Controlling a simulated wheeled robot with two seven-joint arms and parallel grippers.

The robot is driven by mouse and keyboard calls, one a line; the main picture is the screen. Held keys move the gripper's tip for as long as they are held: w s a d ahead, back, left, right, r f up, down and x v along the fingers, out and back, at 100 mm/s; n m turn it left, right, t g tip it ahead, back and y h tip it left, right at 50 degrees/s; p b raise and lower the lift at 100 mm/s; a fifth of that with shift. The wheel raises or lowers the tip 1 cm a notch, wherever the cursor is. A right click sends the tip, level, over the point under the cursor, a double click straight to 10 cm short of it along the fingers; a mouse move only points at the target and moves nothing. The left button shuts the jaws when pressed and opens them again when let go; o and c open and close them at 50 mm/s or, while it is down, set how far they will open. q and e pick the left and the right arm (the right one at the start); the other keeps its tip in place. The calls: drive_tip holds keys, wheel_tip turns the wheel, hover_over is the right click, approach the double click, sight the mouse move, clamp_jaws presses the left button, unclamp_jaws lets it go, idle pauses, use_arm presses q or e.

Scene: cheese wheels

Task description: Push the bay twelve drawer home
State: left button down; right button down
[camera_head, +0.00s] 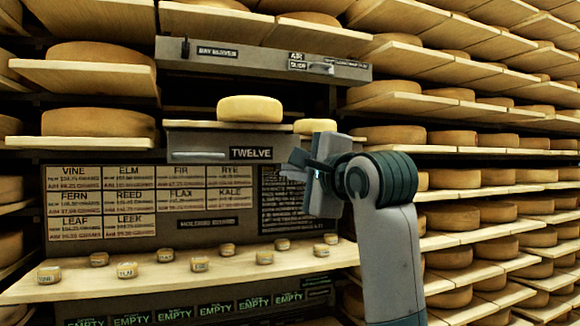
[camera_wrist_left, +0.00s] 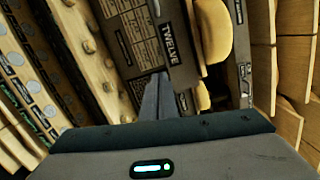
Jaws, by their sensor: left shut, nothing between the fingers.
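The bay twelve drawer (camera_head: 210,143) has a grey front with a "TWELVE" label and a pale handle at its left. It appears to stand out from the rack. A yellow cheese wheel (camera_head: 249,108) sits on it, and part of another yellow cheese (camera_head: 315,126) shows at its right. My left gripper (camera_head: 294,166) is shut and empty at the right end of the drawer front, beside the label. In the left wrist view, the closed fingers (camera_wrist_left: 157,97) point toward the drawer front (camera_wrist_left: 165,45); I cannot tell whether they touch. My right gripper is not in view.
A grey panel (camera_head: 260,62) with labels and a handle is above the drawer. A price board (camera_head: 150,200) is below. A wooden ledge (camera_head: 190,276) with several small cheeses juts out lower down. Shelves of cheese wheels (camera_head: 456,138) line both sides.

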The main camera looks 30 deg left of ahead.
sight(269, 162)
use_arm(q)
drive_tip(key=shift+s+d+r+n+t+h, duration=0.2)
drive_tip(key=shift+s+d+r+t+h, duration=0.2)
drive_tip(key=shift+r, duration=0.1)
drive_tip(key=shift+s+d+r+n+t+h, duration=0.2)
drive_tip(key=shift+s+d+r+t+h, duration=0.1)
drive_tip(key=shift+d+r, duration=0.15)
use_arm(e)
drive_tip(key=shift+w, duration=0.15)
use_arm(q)
drive_tip(key=shift+w+a, duration=0.1)
